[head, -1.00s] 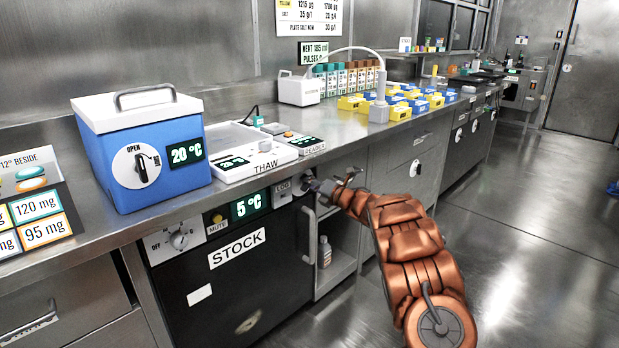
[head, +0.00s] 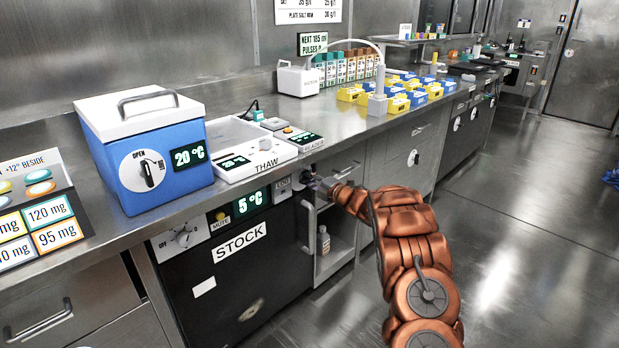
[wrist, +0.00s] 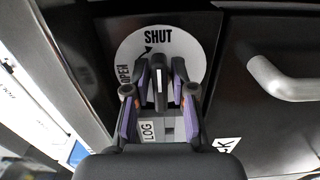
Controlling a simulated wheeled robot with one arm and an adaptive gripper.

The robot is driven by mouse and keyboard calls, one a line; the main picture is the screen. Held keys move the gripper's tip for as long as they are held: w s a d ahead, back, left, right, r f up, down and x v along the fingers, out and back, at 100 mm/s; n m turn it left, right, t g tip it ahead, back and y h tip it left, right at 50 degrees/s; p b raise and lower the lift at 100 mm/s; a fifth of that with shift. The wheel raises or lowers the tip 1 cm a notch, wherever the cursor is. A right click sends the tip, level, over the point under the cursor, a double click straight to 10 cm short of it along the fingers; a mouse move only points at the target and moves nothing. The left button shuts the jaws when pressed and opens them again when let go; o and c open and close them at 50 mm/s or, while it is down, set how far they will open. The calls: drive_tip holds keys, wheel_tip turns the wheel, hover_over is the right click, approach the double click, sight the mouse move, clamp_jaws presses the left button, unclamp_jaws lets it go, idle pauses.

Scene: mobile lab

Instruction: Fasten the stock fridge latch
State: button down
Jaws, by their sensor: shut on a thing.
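The stock fridge (head: 250,285) is a black-fronted unit under the bench, with a STOCK label and a display reading 5 °C. In the wrist view its latch has a white round plate (wrist: 195,48) marked OPEN and SHUT with a curved arrow. The dark latch knob (wrist: 158,72) stands roughly in line with the word SHUT. My gripper (wrist: 158,95) is shut on this knob, its purple-sided fingers on either side. In the head view my gripper (head: 312,182) is at the fridge's upper right corner and hides most of the latch.
The fridge's vertical handle (head: 308,228) is just below my gripper and also shows in the wrist view (wrist: 285,80). An open shelf with a bottle (head: 324,240) is to the right. The THAW tray (head: 258,160) and blue cooler (head: 180,165) stand on the bench above. The right-hand floor is clear.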

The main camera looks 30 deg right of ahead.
idle(0.4)
drive_tip(key=c, duration=1.2)
unclamp_jaws()
drive_tip(key=shift+o, duration=0.2)
drive_tip(key=v, duration=1.2)
drive_tip(key=shift+r, duration=0.1)
